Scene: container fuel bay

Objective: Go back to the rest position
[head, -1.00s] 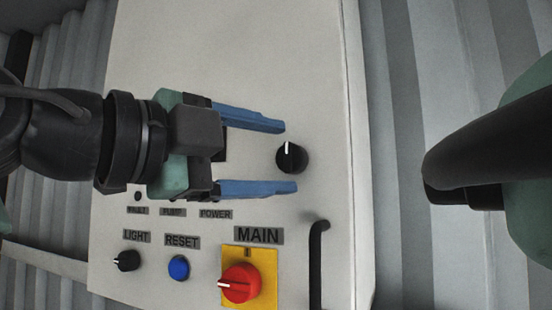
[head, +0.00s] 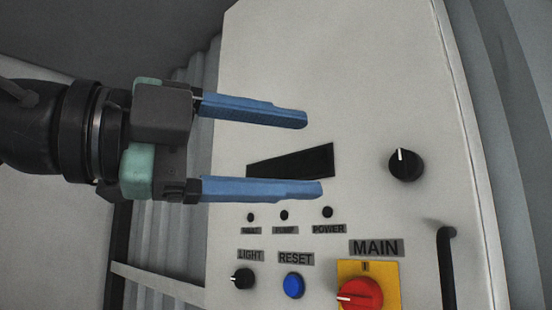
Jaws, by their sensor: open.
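My gripper (head: 315,155) has blue fingers that are apart, with nothing between them. It is in front of the upper left of a pale control cabinet (head: 350,70). A dark slanted display or slot (head: 291,161) shows on the panel between and behind the fingers. A black knob (head: 406,165) with a white mark pointing up is to the right of the fingertips, clear of them.
Below the gripper are several small dark lamps (head: 284,215), a black LIGHT knob (head: 243,279), a blue RESET button (head: 293,285) and a red MAIN switch (head: 360,294) on a yellow plate. A black handle (head: 447,268) is at the right. Corrugated wall (head: 170,240) stands behind.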

